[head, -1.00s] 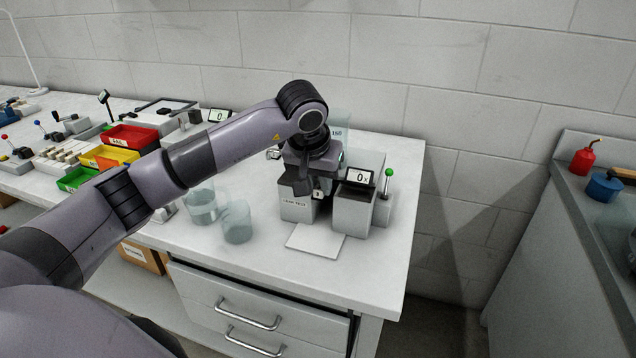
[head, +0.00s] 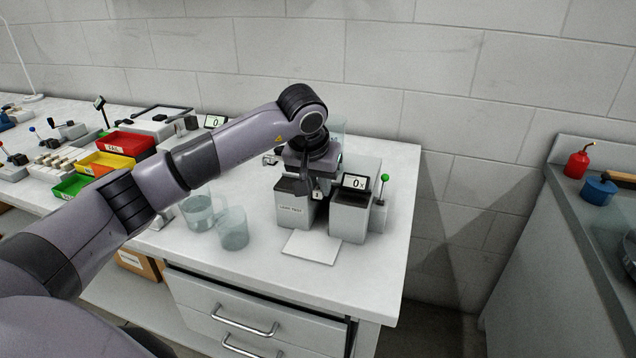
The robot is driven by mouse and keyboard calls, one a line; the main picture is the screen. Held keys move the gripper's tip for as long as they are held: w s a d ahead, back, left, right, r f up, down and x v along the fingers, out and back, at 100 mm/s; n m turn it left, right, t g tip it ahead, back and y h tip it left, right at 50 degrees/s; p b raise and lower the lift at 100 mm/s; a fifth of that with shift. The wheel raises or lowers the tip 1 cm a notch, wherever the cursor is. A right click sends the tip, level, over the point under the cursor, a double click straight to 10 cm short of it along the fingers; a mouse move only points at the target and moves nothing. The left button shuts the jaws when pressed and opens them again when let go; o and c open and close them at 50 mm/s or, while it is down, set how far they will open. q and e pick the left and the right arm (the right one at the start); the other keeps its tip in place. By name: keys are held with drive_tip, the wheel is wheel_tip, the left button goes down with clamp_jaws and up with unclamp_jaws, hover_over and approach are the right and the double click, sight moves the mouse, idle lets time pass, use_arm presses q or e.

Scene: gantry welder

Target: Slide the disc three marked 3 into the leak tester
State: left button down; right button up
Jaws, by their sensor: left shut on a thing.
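The leak tester (head: 291,211) is a grey block with "LEAK TEST" on its front, in the middle of the bench. Beside it on the right stands a grey block (head: 350,220) with a small display (head: 356,182) and a green-knobbed lever (head: 384,178). My left gripper (head: 316,189) points down over the gap between the two blocks and is shut on the disc. Only a small pale marked patch of the disc (head: 318,195) shows at the fingertips. Its digit is too small to read, and fingers hide the rest. My right gripper is out of view.
A white plate (head: 311,247) lies in front of the tester. Two glass beakers (head: 233,230) (head: 198,213) stand to its left. Red (head: 130,143), yellow (head: 108,163) and green (head: 70,187) bins are further left. The bench's front right corner is clear.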

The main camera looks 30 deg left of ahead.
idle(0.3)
use_arm(q)
drive_tip(key=c, duration=0.9)
unclamp_jaws()
drive_tip(key=shift+c, duration=0.2)
drive_tip(key=v, duration=0.7)
drive_tip(key=shift+s, duration=0.1)
